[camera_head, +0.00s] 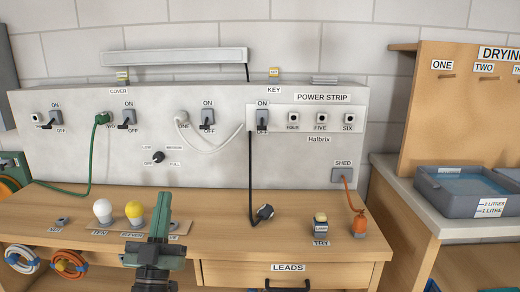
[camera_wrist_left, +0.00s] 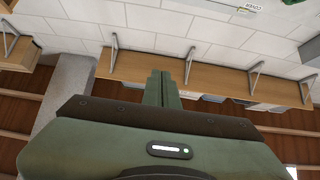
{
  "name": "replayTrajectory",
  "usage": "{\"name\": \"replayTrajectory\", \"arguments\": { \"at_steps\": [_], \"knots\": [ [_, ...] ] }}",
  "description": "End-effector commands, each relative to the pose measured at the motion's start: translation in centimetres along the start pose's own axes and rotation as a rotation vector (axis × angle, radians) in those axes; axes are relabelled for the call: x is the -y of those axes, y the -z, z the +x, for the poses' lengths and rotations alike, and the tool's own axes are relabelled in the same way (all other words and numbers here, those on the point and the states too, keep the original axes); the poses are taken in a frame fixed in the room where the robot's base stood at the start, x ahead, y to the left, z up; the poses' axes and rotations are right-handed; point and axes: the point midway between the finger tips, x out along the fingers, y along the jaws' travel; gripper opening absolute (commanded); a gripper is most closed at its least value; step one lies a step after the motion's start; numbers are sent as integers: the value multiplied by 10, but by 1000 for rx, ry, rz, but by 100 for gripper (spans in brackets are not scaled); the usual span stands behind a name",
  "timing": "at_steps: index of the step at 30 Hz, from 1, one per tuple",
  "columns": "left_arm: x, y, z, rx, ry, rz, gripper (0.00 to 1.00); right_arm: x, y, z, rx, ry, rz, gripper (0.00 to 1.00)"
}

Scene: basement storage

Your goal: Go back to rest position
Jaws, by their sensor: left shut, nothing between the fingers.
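My left gripper (camera_head: 164,203) stands upright in front of the bench in the head view, low and left of centre. Its green fingers are shut with nothing between them. The left wrist view shows the same two fingers (camera_wrist_left: 161,88) side by side against a background of white wall and wooden shelves. The gripper hides part of the strip on the bench behind it. My right gripper does not show in either view.
The wooden bench (camera_head: 270,240) carries a white bulb (camera_head: 103,211), a yellow bulb (camera_head: 134,212), a black plug (camera_head: 265,212) and an orange object (camera_head: 359,225). A grey panel (camera_head: 210,160) with switches and cables rises behind. A grey tub (camera_head: 450,203) stands right.

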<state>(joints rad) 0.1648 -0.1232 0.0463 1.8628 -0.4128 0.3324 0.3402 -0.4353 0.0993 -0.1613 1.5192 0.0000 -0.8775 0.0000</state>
Motion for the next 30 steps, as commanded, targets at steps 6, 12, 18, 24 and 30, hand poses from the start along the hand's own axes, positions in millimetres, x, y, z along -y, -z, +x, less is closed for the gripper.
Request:
{"name": "replayTrajectory", "arguments": {
  "at_steps": [6, 12, 18, 24, 30],
  "knots": [
    [1, -34, -17, 110, 11, -2, 0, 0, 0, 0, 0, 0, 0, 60],
    [2, -75, -42, 246, 21, -1, 0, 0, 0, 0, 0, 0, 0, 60],
    [3, -132, -88, 451, 31, 3, 0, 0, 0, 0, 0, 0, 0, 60],
    [1, -207, -182, 773, 30, 16, 0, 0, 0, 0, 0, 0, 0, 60],
    [-2, -269, -323, 1176, 5, 39, 0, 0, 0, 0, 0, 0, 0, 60]
  ]
}}
